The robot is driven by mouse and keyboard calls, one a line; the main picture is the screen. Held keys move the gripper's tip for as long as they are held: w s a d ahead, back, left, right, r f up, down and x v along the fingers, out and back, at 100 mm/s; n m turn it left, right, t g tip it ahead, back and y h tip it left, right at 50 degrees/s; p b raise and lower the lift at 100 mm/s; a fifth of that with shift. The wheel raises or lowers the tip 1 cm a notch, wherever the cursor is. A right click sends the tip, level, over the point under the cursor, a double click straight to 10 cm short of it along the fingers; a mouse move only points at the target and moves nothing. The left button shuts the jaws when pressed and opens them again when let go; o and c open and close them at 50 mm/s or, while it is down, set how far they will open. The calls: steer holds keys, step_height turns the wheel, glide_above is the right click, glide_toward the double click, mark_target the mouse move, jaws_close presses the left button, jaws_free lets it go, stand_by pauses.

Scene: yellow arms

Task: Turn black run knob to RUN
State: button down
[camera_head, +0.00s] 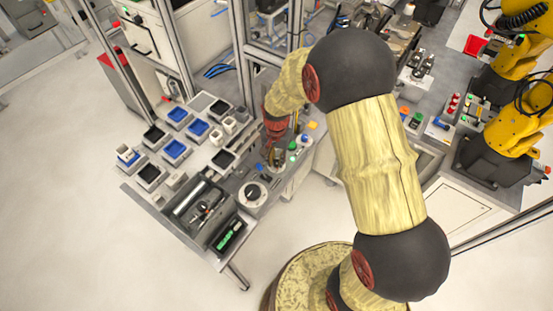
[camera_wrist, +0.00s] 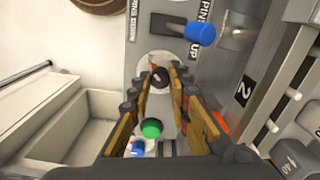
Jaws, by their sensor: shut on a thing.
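The black run knob (camera_wrist: 161,80) sits on a pale round plate on the grey panel in the wrist view. My gripper (camera_wrist: 164,72) has its two fingers on either side of the knob and is shut on it. The fingers hide part of the knob and its plate, and I cannot read a RUN mark or tell which way the knob points. In the head view my gripper (camera_head: 275,155) is low over the control panel, and the knob between its fingers cannot be made out there.
A green button (camera_wrist: 151,128) is close to the fingers, with a blue-tipped lever (camera_wrist: 201,33) beyond the knob. A dial with a black centre (camera_head: 252,192) lies on the panel. Trays with blue and black inserts (camera_head: 174,151) stand to the left. Yellow robot arms (camera_head: 510,125) stand at right.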

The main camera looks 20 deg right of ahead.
mark_target(276, 162)
stand_by(0.4)
steer(key=c, duration=1.7)
jaws_free()
steer(key=shift+o, duration=0.2)
step_height(276, 162, up, 12)
